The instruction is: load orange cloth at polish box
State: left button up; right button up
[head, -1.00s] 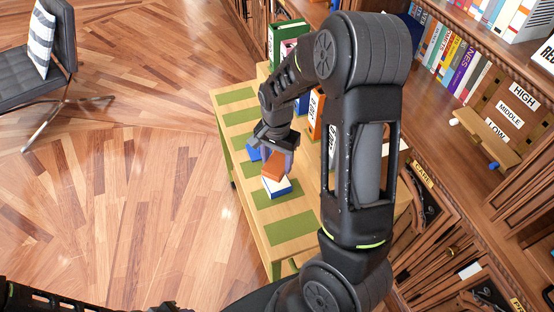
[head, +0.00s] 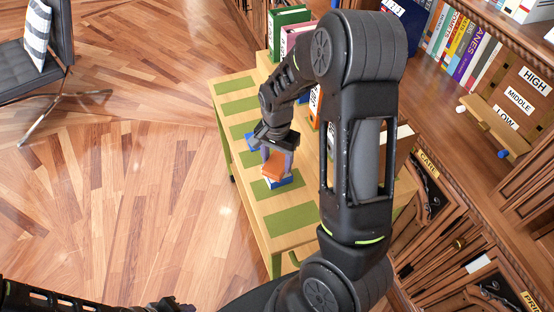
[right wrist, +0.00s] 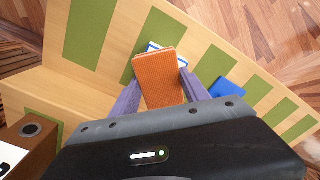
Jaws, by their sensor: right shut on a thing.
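The orange cloth (head: 272,164) is a folded, ribbed block between the fingers of my right gripper (head: 276,160). In the right wrist view the cloth (right wrist: 158,78) sits between the two grey-purple fingers (right wrist: 157,90). A blue and white box (head: 283,183), likely the polish box, lies on the table right under the cloth. Its edge also shows past the cloth in the right wrist view (right wrist: 152,46). The cloth hides most of the box top; I cannot tell whether they touch. My left arm shows at the bottom left edge of the head view; its finger state is unclear.
The wooden table (head: 268,232) has several green mats. A second blue item (right wrist: 229,93) lies beside the box. Upright binders (head: 290,20) stand at the table's far end. Bookshelves with a HIGH, MIDDLE, LOW board (head: 520,100) line the right. Open floor lies left.

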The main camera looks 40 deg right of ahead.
aim_at(277, 162)
jog(key=shift+f+b, duration=0.4)
jog(key=shift+f, duration=0.15)
dwell(1.9)
notch_tip(277, 162, up, 7)
jog(key=p, duration=0.6)
jog(key=shift+r, duration=0.1)
dwell(0.9)
